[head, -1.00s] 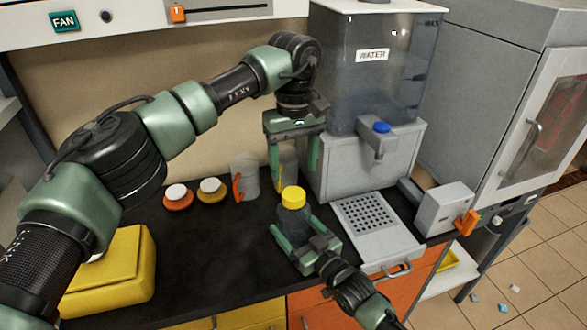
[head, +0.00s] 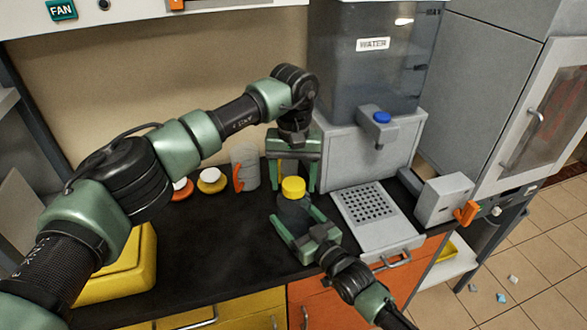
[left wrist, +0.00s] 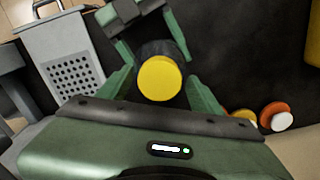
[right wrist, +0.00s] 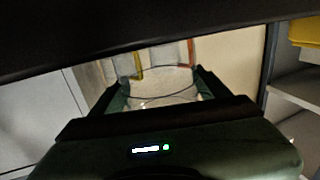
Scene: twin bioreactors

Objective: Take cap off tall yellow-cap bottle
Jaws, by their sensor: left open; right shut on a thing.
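The tall bottle (head: 293,209) is dark and clear-walled, with a yellow cap (head: 293,187) on top. It stands upright at the counter's front. My right gripper (head: 300,218) is shut around its body below the cap. My left gripper (head: 291,180) points down above the cap, open. In the left wrist view the yellow cap (left wrist: 159,79) lies between the two open fingers, with a gap on each side. How far the fingertips reach down beside the cap is hard to tell. In the right wrist view the see-through bottle (right wrist: 160,88) fills the space between my right fingers.
A water dispenser (head: 365,153) with a perforated drip tray (head: 400,232) stands to the right. A yellow box (head: 120,272) sits left. The counter's middle is clear.

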